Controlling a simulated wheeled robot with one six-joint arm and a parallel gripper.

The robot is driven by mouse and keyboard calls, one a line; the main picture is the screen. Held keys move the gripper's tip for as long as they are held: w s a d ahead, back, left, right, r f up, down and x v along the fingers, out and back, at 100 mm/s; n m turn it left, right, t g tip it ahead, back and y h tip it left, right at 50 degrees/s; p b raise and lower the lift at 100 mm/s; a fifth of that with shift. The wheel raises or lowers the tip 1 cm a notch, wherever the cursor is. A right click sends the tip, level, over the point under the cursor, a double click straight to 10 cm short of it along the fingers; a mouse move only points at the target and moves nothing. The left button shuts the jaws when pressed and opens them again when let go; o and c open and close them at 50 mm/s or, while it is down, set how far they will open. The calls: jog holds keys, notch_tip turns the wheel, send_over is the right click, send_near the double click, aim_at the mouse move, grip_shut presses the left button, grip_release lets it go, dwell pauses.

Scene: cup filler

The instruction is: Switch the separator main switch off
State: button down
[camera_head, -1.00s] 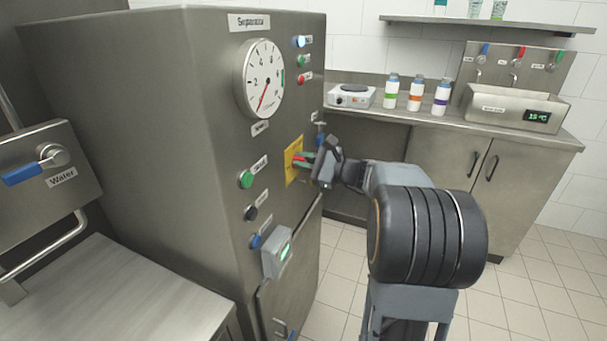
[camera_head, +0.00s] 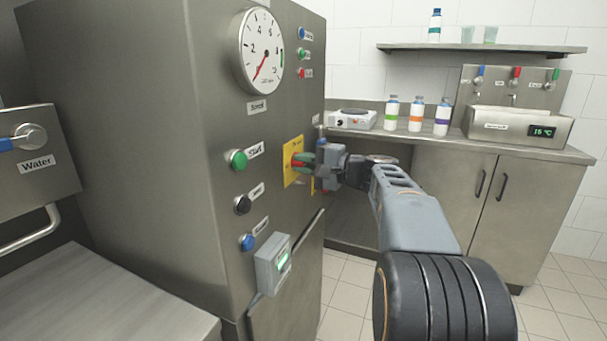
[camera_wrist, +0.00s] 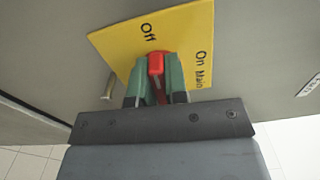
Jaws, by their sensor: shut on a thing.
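The separator main switch is a red knob (camera_wrist: 156,66) on a yellow plate (camera_wrist: 118,47) on the separator's front. In the wrist view the plate reads "Off" above the knob and "On" and "Main" to the right. My gripper (camera_wrist: 157,80) has its green fingers closed on both sides of the red knob. The knob's bar lies upright in that view, its upper end below "Off". In the head view the yellow plate (camera_head: 289,174) shows at the cabinet's right part, with my gripper (camera_head: 304,162) against it. The fingers hide part of the knob there.
The separator cabinet (camera_head: 180,110) carries a round gauge (camera_head: 262,50), several buttons and a grey box (camera_head: 272,264). A metal pin (camera_wrist: 109,88) stands close beside the plate. A counter (camera_head: 400,141) with bottles and a hot plate (camera_head: 352,119) is behind. The floor at right is free.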

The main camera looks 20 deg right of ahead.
jog(key=shift+n+b, duration=0.5)
jog(key=shift+n, duration=0.2)
jog(key=c, duration=1.1)
grip_release()
jog(key=shift+c, duration=0.2)
jog(key=p+v, duration=0.2)
jog(key=v, duration=1.1)
jog(key=shift+s+d, duration=0.25)
jog(key=shift+s, duration=0.1)
